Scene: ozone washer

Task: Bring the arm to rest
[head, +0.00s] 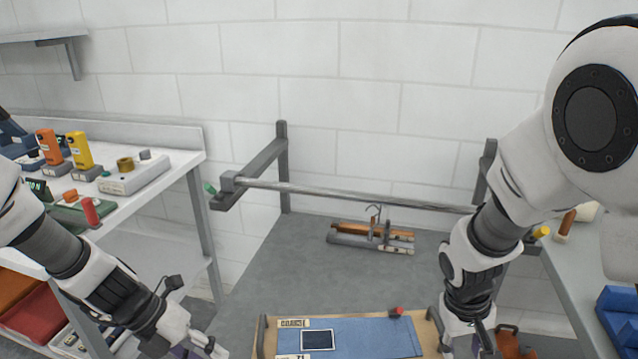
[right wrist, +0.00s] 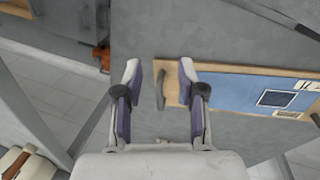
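My right arm comes in from the right in the head view, and its gripper (head: 484,345) points down at the bottom edge, partly cut off. In the right wrist view this gripper (right wrist: 160,76) is open, with its two fingers wide apart and nothing gripped. A grey handle (right wrist: 160,90) of the wooden board appears between the fingers; I cannot tell how far below them it is. My left gripper (head: 195,345) hangs low at the bottom left in the head view, left of the board. Its fingertips are too small and partly hidden to tell their state.
The wooden board (head: 429,334) with a blue mat (head: 375,335) lies on the grey table (head: 300,265). Side benches hold several tools, including a yellow device (head: 80,150) and blue bin (head: 620,315).

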